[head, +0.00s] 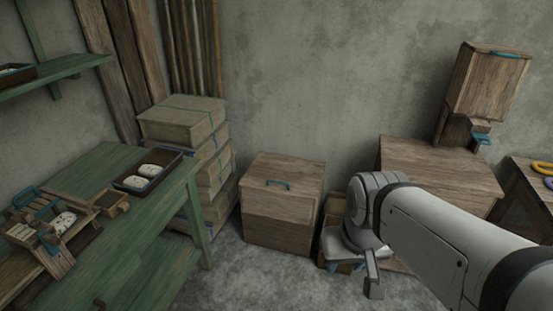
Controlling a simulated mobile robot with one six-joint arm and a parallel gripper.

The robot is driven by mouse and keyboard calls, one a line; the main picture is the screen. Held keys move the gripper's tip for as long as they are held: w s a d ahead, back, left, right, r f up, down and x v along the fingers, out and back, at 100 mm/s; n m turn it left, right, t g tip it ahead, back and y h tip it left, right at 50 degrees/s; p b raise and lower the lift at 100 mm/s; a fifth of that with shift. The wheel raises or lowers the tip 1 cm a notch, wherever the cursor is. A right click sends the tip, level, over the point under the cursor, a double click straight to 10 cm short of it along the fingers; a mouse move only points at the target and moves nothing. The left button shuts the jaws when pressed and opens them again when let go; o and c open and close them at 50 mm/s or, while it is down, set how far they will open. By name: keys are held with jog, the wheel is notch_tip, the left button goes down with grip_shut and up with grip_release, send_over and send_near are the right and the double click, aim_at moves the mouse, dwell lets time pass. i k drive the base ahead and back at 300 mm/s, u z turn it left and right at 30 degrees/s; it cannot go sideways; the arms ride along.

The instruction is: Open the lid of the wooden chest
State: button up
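The wooden chest (283,222) stands on the floor against the back wall, in the middle of the head view. Its lid looks shut, and a blue handle (278,184) sits on the lid. My gripper (355,270) hangs low at the end of my grey arm, to the right of the chest and apart from the handle. One finger shows pointing down; the rest is partly hidden by my wrist, so I cannot tell whether it is open or shut.
Stacked boxes (184,122) stand left of the chest. A green table (130,225) with a dark tray (150,181) is at the left. A wooden cabinet (440,165) stands behind my arm, with a tall wooden box (490,85) above it. Floor in front of the chest is clear.

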aim_at(287, 175)
jog(key=z, duration=0.5)
jog(key=i, duration=1.7)
jog(key=u, duration=0.4)
jog(key=k, duration=0.9)
jog(key=u, duration=0.15)
jog(key=i, duration=0.95)
jog(key=z, duration=0.05)
